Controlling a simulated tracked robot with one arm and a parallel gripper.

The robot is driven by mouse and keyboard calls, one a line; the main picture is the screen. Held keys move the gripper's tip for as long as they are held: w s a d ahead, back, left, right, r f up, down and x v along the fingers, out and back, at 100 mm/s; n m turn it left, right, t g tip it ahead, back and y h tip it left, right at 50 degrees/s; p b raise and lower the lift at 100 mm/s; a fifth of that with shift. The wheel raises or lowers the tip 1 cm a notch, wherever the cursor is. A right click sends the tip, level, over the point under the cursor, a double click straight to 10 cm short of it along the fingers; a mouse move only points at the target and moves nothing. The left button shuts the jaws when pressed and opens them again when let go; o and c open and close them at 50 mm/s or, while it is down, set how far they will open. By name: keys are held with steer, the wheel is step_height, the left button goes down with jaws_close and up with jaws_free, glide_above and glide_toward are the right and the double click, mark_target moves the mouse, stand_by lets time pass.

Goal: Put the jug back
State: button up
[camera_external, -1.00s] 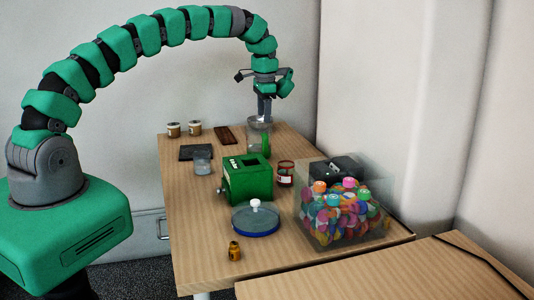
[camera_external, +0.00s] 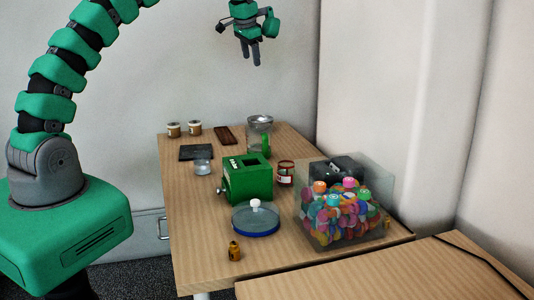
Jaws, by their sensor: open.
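The jug (camera_external: 258,133) is a clear vessel with a green part on its front right side, probably its handle. It stands upright at the back right of the wooden table (camera_external: 190,240), behind the green box. My gripper (camera_external: 250,60) is high above the table's back, well above the jug and slightly to its left. Its fingers point down, apart and empty, touching nothing.
Near the jug are a green box (camera_external: 235,187), a red-rimmed jar (camera_external: 285,180) and a brown slab (camera_external: 223,135). A dark pad (camera_external: 196,152), glass cup (camera_external: 202,167), blue-rimmed dish (camera_external: 256,221), small amber bottle (camera_external: 234,251) and clear bin (camera_external: 318,232) of colourful items also occupy the table.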

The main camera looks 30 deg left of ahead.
steer(key=s+a+r+n+t, duration=0.25)
steer(key=s+a+r, duration=0.2)
steer(key=r, duration=0.65)
steer(key=s+a+r+n+t, duration=0.1)
steer(key=s+a+r+t, duration=0.2)
steer(key=s+r, duration=0.55)
steer(key=s+a+r+n+t, duration=0.2)
steer(key=a+r+t, duration=0.1)
steer(key=r, duration=1.1)
steer(key=s+a+r+n+t, duration=0.1)
steer(key=s+a+r+t, duration=0.1)
steer(key=s+r, duration=0.6)
steer(key=s+t, duration=0.1)
steer(key=s, duration=0.1)
steer(key=shift+s+a, duration=0.15)
steer(key=shift+s, duration=0.25)
steer(key=shift+r, duration=0.1)
